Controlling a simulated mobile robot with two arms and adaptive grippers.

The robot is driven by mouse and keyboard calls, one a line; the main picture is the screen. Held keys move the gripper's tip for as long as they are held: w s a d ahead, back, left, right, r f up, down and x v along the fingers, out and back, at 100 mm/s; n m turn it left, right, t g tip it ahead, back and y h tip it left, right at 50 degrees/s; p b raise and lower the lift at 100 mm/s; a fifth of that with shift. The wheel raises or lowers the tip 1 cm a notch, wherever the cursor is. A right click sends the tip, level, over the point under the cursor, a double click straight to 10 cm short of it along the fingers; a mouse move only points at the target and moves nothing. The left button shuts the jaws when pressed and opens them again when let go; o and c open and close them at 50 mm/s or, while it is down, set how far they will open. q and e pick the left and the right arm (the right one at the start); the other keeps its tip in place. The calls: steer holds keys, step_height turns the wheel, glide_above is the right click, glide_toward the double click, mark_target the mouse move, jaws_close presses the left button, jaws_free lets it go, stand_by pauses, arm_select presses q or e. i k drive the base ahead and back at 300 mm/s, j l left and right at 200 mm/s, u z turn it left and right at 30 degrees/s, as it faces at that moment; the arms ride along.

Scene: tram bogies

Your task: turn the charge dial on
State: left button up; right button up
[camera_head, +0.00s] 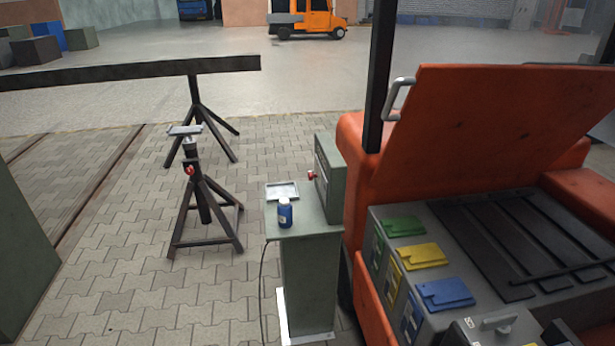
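A grey-green box (329,176) stands on a grey-green pedestal (307,270) in the middle of the head view. A small red knob (312,175) sticks out of its left-facing front. I take this knob for the charge dial; its markings and exact setting are too small to read. Neither of my grippers shows in the head view, so nothing of mine is seen touching the knob.
An orange vehicle with a raised lid (485,130) fills the right. A dark stand (204,215) is on the left. Paving (110,270) between is mostly clear.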

mark_target(311, 174)
steer(key=i+j+z, duration=0.4)
steer(key=i+j, duration=0.75)
